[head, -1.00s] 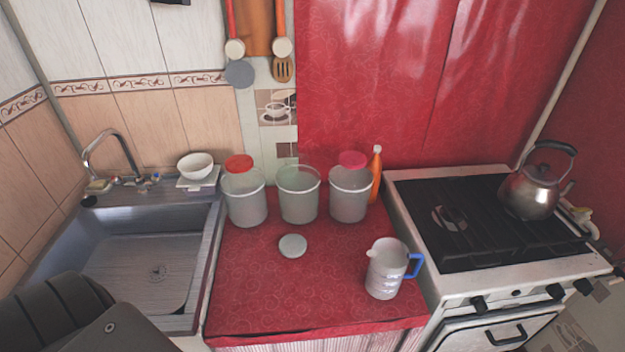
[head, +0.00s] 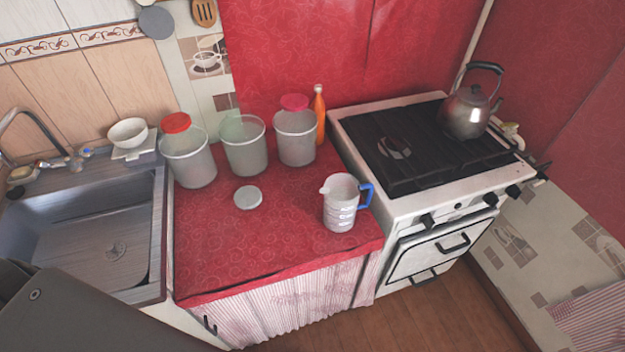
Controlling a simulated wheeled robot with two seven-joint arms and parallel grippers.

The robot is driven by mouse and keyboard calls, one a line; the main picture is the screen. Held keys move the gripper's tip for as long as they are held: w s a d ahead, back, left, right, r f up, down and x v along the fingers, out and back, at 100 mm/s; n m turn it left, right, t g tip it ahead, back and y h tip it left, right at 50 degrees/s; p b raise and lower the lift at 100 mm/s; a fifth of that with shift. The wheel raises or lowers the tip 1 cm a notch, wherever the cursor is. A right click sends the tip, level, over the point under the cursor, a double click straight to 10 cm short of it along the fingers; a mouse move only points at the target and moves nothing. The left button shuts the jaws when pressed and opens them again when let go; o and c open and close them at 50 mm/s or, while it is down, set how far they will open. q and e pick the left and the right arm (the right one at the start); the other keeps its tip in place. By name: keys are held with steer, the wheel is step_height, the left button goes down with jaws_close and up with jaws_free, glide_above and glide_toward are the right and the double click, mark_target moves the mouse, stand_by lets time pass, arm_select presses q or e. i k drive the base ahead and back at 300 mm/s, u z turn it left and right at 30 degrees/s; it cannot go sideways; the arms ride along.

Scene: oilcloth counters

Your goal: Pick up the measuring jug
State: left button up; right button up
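The measuring jug (head: 341,203) is whitish with printed markings and a blue handle on its right side. It stands upright on the red oilcloth counter (head: 240,241), near the front right corner beside the stove. Its spout points left. Neither of my grippers shows in the head view, and nothing touches the jug. A grey part of my own body covers the lower left corner.
Several things stand behind the jug: three clear canisters (head: 243,150), two with lids, and an orange bottle (head: 319,115). A pale round disc (head: 248,197) lies left of the jug. The stove (head: 425,205) with a kettle (head: 465,115) is right, the sink (head: 85,240) left.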

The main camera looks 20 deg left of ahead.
mark_target(341, 191)
steer(key=z, duration=2.35)
steer(key=i, duration=2.1)
steer(key=u, duration=2.95)
